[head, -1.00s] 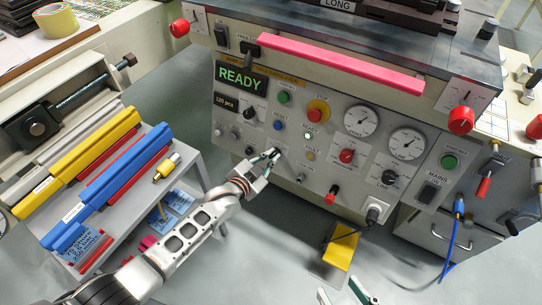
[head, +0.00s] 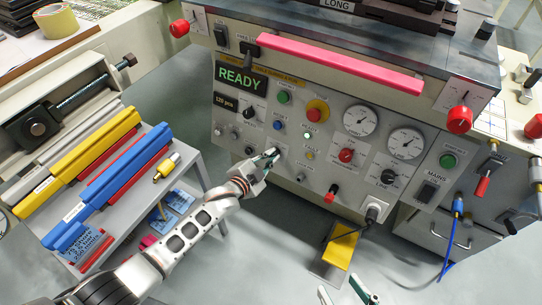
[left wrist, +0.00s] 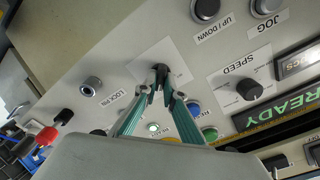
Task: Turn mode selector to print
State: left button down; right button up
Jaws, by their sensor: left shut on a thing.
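The mode selector is a small black knob (left wrist: 160,72) on a pale label plate on the grey control panel (head: 232,160). In the left wrist view the green-lined fingertips of my left gripper (left wrist: 160,90) are shut on this knob. In the head view my left gripper (head: 271,155) reaches the lower panel and its fingers hide the knob. The plate's print is too small to read. My right gripper (head: 342,293) shows only its fingertips at the bottom edge, apart and empty.
Above the knob are a lit READY display (head: 240,78) and a red stop button (head: 318,110). A pink bar (head: 340,68) juts out above the panel. A yellow pedal (head: 339,252) lies on the floor below. A shelf with coloured bars (head: 125,165) stands at left.

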pick_arm(q)
jog(key=shift+a+f, duration=0.1)
jog(key=shift+f, duration=0.1)
jog(key=c, duration=2.1)
grip_release()
jog(key=shift+c, duration=0.2)
jog(key=shift+r, duration=0.1)
jog(key=shift+s, duration=0.1)
jog(key=v, duration=1.2)
